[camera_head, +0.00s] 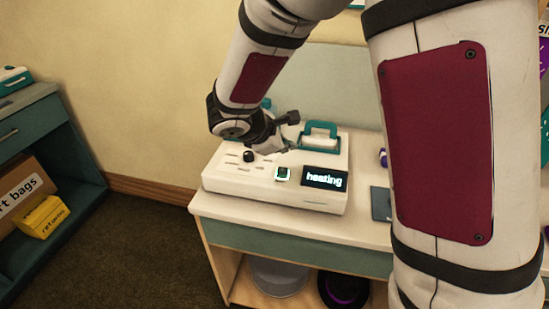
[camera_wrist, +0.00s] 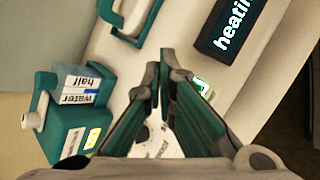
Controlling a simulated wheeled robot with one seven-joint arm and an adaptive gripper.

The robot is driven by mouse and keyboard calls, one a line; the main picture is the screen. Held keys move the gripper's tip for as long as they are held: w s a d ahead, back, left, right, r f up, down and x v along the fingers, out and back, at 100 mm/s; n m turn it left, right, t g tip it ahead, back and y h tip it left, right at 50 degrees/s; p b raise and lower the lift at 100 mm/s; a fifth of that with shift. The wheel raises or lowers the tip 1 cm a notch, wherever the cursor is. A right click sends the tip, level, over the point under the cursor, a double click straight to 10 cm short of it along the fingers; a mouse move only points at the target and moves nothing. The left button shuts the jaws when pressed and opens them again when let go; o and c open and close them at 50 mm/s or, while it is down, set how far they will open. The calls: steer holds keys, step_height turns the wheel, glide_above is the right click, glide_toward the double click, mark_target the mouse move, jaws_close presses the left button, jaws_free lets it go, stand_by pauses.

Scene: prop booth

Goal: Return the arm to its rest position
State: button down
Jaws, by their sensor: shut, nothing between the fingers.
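My gripper (camera_head: 287,133) hangs over the white machine (camera_head: 230,181) on the counter, apart from its front controls as far as I can tell. In the wrist view my gripper (camera_wrist: 164,78) has its teal-lined fingers shut with nothing between them. My arm reaches in from the upper right and bends down to the machine. The machine's display (camera_head: 324,178) reads "heating", and a small button (camera_head: 283,173) beside it glows green-white. A black knob (camera_head: 249,156) sits on the left of its top.
A teal handle (camera_head: 321,128) stands on the machine's top. A teal water tank (camera_wrist: 72,128) labelled "water half" shows at its side in the wrist view. The counter (camera_head: 375,235) holds a dark flat item (camera_head: 381,204). A teal shelf unit (camera_head: 30,118) stands left; floor between is clear.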

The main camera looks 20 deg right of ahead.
steer(key=s+d+r+m+g+y+p, duration=0.1)
steer(key=s+d+r+m, duration=0.25)
steer(key=s+r, duration=0.3)
steer(key=s+d+r+m+g+p, duration=0.1)
steer(key=s+d+r+m, duration=0.1)
steer(key=s+r+m, duration=0.45)
steer(key=s+a+r+m+y+p, duration=0.1)
steer(key=s+a+r+m+y, duration=0.1)
steer(key=s, duration=0.7)
steer(key=s+a+r+m+y+p, duration=0.1)
steer(key=s+a+m+y, duration=0.2)
steer(key=s, duration=0.7)
steer(key=shift+a+r+m+t+y, duration=0.4)
steer(key=shift+m+y, duration=0.2)
steer(key=shift+y, duration=0.1)
